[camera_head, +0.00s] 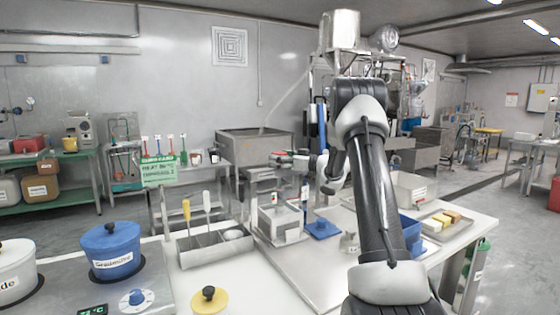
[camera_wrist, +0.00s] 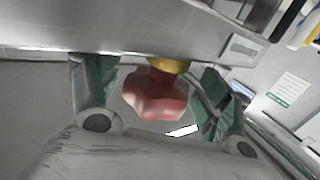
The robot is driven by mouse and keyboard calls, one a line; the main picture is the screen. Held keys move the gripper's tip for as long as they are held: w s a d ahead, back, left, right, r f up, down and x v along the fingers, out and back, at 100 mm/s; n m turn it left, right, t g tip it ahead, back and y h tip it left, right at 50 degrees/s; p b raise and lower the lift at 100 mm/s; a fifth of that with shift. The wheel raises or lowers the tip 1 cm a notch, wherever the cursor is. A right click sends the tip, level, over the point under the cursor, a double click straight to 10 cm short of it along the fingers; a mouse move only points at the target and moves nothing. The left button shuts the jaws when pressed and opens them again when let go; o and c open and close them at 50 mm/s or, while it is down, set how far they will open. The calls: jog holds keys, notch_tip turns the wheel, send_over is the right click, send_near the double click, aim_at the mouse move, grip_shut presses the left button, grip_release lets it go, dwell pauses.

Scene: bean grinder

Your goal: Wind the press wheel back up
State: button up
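The press wheel is a red lobed knob (camera_wrist: 155,97) on a yellow collar (camera_wrist: 168,65), seen close up in the wrist view. My gripper (camera_wrist: 152,98) has its two green-padded fingers on either side of the red knob. Narrow gaps seem to show between pads and knob, so the fingers look open around it. In the head view my gripper (camera_head: 296,161) is small and partly hidden, beyond my raised arm. A metal box-shaped unit (camera_head: 280,222) with a label stands on the table below it. The wheel's contact with the fingers is not clear in the head view.
A wide grey metal part (camera_wrist: 150,25) crosses the wrist view just above the knob. On the table are a blue tray (camera_head: 323,229), a metal utensil bin (camera_head: 215,247), a blue pot (camera_head: 110,250) and a tray of coloured blocks (camera_head: 445,222). A green sign (camera_head: 159,171) stands at left.

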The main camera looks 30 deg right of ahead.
jog(key=v, duration=1.2)
jog(key=shift+f, duration=0.1)
